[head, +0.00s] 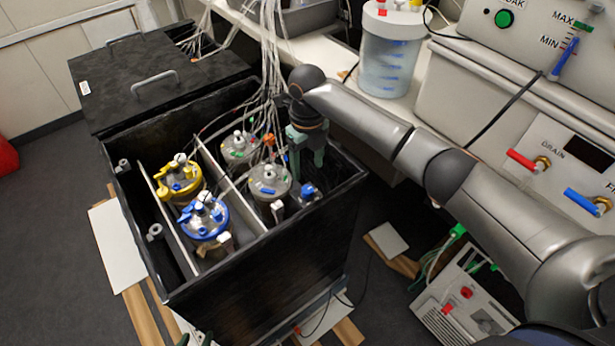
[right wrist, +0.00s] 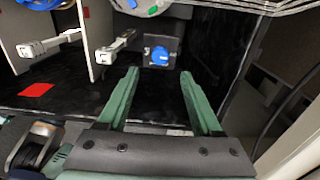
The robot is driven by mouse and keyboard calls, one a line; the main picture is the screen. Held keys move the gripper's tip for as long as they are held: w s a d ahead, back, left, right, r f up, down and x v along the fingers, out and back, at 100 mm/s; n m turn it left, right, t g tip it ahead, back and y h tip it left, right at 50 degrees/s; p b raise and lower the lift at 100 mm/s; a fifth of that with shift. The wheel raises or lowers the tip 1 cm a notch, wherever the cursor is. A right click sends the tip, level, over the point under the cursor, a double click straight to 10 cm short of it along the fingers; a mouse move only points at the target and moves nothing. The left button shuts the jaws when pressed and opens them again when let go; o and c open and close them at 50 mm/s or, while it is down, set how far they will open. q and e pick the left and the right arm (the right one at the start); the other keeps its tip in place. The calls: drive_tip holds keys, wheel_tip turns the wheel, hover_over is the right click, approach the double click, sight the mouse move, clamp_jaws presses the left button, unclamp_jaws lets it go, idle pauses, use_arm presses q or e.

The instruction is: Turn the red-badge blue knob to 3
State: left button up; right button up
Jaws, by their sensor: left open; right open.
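A blue knob (head: 308,190) sits on a grey block in the near right corner of the open black box (head: 255,270). In the right wrist view the blue knob (right wrist: 160,56) lies beyond my fingertips, roughly between their lines. Any scale or number on the knob is too small to read. My right gripper (head: 306,150) is open, empty and apart from the knob; its green fingers (right wrist: 158,95) show. My left gripper (head: 195,340) barely shows at the bottom edge.
Vessels with yellow (head: 180,178), blue (head: 204,220) and grey (head: 270,182) lids stand in the box between white dividers (head: 232,180). Cables (head: 272,60) hang into it close to my right gripper. A bench with a clear jar (head: 390,55) stands behind.

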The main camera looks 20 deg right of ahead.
wheel_tip(320, 180, up, 4)
drive_tip(key=shift+r, duration=0.1)
idle(0.6)
